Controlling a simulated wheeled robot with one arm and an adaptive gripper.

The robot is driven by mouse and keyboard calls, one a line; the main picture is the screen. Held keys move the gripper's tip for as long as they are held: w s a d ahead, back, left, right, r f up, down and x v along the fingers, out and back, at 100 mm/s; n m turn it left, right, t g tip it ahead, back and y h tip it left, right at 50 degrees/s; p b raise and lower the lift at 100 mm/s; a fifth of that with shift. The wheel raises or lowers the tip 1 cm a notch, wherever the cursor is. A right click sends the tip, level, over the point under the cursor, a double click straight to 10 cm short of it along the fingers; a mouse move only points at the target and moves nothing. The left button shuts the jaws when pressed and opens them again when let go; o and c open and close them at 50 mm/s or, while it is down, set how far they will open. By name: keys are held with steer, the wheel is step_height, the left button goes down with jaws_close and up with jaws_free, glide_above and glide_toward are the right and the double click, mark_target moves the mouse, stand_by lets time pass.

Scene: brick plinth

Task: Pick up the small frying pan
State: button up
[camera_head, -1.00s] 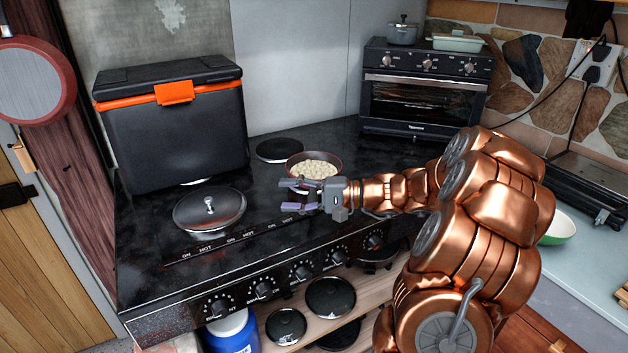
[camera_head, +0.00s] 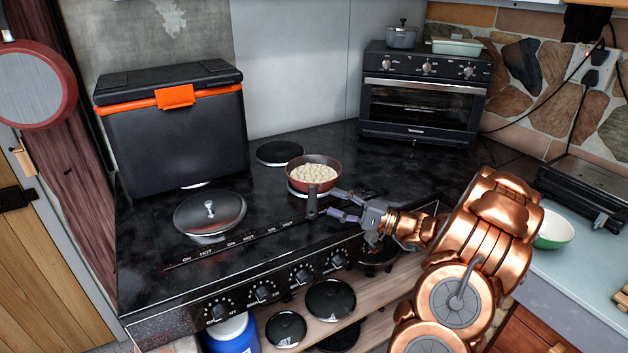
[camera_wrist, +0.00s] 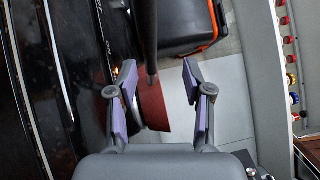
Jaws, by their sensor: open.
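The small frying pan (camera_head: 326,187) is dark red with pale round pieces of food inside. It sits on the stove top, and its dark handle (camera_head: 311,203) points toward the stove's front edge. My gripper (camera_head: 338,204) is open and empty, just to the right of the handle, with a gap between them. In the wrist view, the open fingers (camera_wrist: 158,82) spread with purple pads facing each other. The pan's red side (camera_wrist: 154,108) and dark handle (camera_wrist: 149,40) show beyond and between the fingertips.
A lidded pan (camera_head: 210,213) stands on the stove's left, before a black cooler box (camera_head: 172,140) with an orange latch. A toaster oven (camera_head: 424,95) stands at the back right. Knobs (camera_head: 262,292) line the stove's front. Stove top right of the pan is clear.

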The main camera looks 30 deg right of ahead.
mark_target(312, 196)
steer(key=shift+f, duration=0.65)
steer(key=shift+w+a+r, duration=0.1)
steer(key=shift+w+a, duration=0.15)
steer(key=shift+w+a+r+p, duration=0.3)
steer(key=shift+r+p, duration=0.05)
steer(key=shift+p, duration=0.1)
steer(key=shift+w+a+f, duration=0.25)
steer(key=shift+w+a, duration=0.3)
steer(key=shift+w, duration=0.2)
steer(key=shift+w+a+r+p, duration=0.2)
steer(key=shift+w+p, duration=0.15)
steer(key=shift+w, duration=0.15)
steer(key=shift+f+p+x, duration=0.2)
steer(key=shift+p+x, duration=0.2)
steer(key=shift+x, duration=1.15)
steer(key=shift+d, duration=0.1)
steer(key=shift+c, duration=0.3)
jaws_close()
